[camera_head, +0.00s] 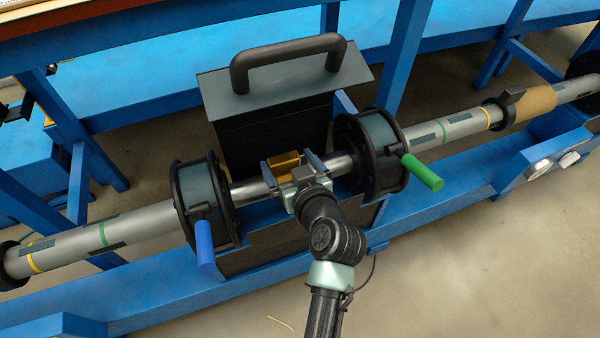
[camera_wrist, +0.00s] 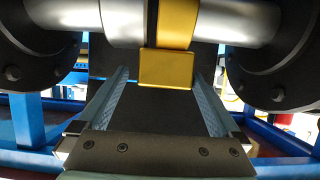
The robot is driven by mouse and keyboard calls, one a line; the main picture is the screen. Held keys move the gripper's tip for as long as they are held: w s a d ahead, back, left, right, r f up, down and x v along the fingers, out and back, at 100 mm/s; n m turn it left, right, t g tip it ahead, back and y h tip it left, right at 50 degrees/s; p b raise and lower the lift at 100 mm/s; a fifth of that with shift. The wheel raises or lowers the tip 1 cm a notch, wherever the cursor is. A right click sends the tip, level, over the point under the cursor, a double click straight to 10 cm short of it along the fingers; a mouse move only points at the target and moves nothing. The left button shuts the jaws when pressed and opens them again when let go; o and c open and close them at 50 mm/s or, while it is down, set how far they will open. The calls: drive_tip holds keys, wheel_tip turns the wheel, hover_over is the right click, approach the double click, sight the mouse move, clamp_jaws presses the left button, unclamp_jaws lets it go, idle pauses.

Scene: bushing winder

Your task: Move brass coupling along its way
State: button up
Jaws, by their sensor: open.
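The brass coupling (camera_head: 285,160) is a gold-coloured piece around the steel shaft (camera_head: 247,192), between two dark flanged wheels. In the wrist view the brass coupling (camera_wrist: 168,67) shows as a gold band on the shaft with a square block facing me. My gripper (camera_head: 289,163) is at the shaft, its open fingers on either side of the coupling. In the wrist view my gripper (camera_wrist: 158,78) shows a wide gap left of the block and less room on its right. I cannot tell whether the right finger touches it.
The left wheel (camera_head: 200,205) has a blue handle (camera_head: 204,250); the right wheel (camera_head: 372,155) has a green handle (camera_head: 422,172). A dark box with a black handle (camera_head: 287,60) stands behind the shaft. Blue frame beams (camera_head: 460,195) surround it. A tan sleeve (camera_head: 533,103) sits far right.

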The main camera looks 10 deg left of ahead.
drive_tip(key=p+v, duration=0.1)
drive_tip(key=v, duration=0.7)
drive_tip(key=shift+d+p, duration=0.15)
drive_tip(key=shift+p, duration=0.15)
drive_tip(key=shift+s, duration=0.1)
